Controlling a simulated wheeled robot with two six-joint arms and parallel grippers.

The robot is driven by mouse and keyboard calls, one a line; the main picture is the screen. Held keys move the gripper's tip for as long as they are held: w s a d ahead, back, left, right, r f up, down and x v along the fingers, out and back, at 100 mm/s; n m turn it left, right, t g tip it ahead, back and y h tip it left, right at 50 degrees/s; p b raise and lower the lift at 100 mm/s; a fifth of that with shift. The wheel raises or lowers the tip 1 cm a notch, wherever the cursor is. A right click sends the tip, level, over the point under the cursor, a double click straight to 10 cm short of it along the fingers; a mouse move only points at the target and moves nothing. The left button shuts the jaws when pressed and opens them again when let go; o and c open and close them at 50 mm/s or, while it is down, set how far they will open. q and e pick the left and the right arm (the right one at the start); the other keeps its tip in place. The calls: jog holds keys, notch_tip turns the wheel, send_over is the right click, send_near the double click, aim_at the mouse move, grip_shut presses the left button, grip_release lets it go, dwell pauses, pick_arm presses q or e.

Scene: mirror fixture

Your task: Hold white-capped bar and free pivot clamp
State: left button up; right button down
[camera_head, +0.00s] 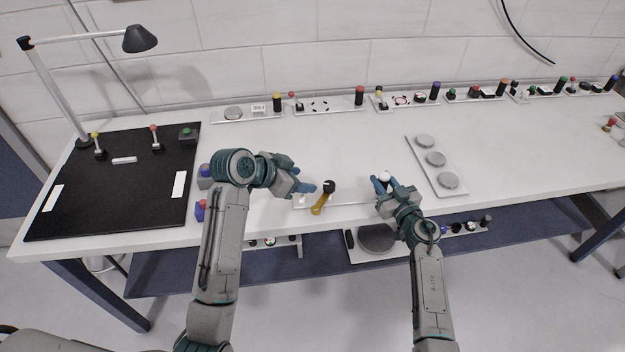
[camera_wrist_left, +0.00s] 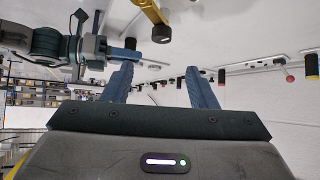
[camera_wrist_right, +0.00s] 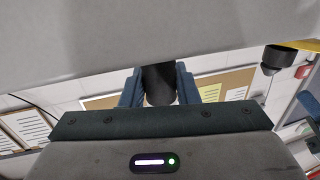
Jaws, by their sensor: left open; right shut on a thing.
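The white-capped bar (camera_head: 384,177) stands at the right part of a light fixture plate (camera_head: 345,198) near the table's front edge. My right gripper (camera_head: 385,185) is shut on the bar. In the right wrist view the bar's dark shaft (camera_wrist_right: 159,84) sits between the fingers. The pivot clamp (camera_head: 319,204) is a yellow lever with a black knob (camera_head: 329,186), at the plate's left part. My left gripper (camera_head: 298,176) is open and empty, just left of the clamp. In the left wrist view the clamp (camera_wrist_left: 150,12) lies beyond the fingertips, apart from them. The bar's lower end is hidden.
A black mat with a desk lamp (camera_head: 140,39) lies at the left. Blue and red button boxes (camera_head: 201,210) stand left of my left arm. A plate with several round discs (camera_head: 436,158) lies to the right. Control panels (camera_head: 330,105) line the back. The table's middle is clear.

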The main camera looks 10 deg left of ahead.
aim_at(327, 185)
pick_arm(q)
notch_tip(327, 185, down, 4)
jog(key=s+a+t+h, duration=0.2)
jog(key=t+h, duration=0.1)
jog(key=x, duration=1.1)
jog(key=shift+w+d+f, duration=0.2)
jog(key=shift+w+f, duration=0.05)
jog(key=shift+w, duration=0.05)
